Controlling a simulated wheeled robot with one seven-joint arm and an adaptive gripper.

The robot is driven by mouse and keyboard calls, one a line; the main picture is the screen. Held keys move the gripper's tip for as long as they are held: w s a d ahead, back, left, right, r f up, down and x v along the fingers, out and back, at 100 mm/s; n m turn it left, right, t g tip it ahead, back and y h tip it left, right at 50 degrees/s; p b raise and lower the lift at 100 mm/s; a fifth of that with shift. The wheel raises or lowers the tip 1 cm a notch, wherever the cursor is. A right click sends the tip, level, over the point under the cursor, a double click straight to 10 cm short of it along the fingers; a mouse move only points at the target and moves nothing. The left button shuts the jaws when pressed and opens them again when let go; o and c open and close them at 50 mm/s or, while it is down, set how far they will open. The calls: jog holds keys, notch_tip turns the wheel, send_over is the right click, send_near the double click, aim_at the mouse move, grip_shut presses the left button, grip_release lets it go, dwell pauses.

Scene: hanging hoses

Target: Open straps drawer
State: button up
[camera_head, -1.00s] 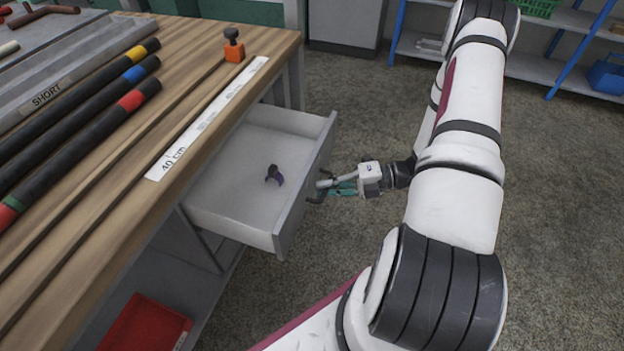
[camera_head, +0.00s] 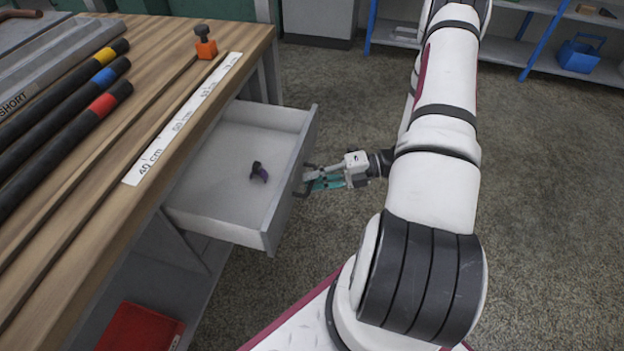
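The drawer (camera_head: 205,199) under the wooden workbench is pulled well out, and its white inside shows. A small dark and purple piece (camera_head: 259,172), perhaps a strap or clamp, lies on its floor. My gripper (camera_head: 308,180) is at the outer side of the drawer front (camera_head: 290,185), at the dark handle. Its fingers are around or right beside the handle. The handle is mostly hidden by them, and I cannot tell whether they grip it.
The workbench top (camera_head: 150,75) holds dark hoses (camera_head: 65,140) with coloured bands, a white ruler strip (camera_head: 185,120) and an orange block (camera_head: 206,47). A red bin (camera_head: 140,330) sits below. Blue-framed shelves (camera_head: 500,45) stand at the back. Floor (camera_head: 560,200) at right is clear.

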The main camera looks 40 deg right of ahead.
jog(key=v, duration=1.1)
jog(key=shift+d+r, duration=0.1)
jog(key=a+r+n+g+h, duration=0.2)
jog(key=a+r+n+g, duration=0.3)
jog(key=a+r+n, duration=0.5)
jog(key=a+r+n+g+h, duration=0.2)
jog(key=a+r+n+g, duration=0.35)
jog(key=r+n, duration=0.65)
jog(key=s+a+r+n+t+h, duration=0.1)
jog(key=s+a+r+n+h, duration=0.35)
jog(key=s+n, duration=0.5)
jog(key=s+a+r+n+t+h, duration=0.2)
jog(key=s+a+r+n+h, duration=0.4)
jog(key=n, duration=0.6)
notch_tip(320, 180, up, 24)
jog(key=s+d+t+p, duration=0.1)
jog(key=d+t+p, duration=0.1)
jog(key=p, duration=2.3)
jog(key=shift+d+r+t+y, duration=0.25)
jog(key=shift+t+y, duration=0.2)
jog(key=shift+t, duration=0.3)
jog(key=shift+s, duration=0.1)
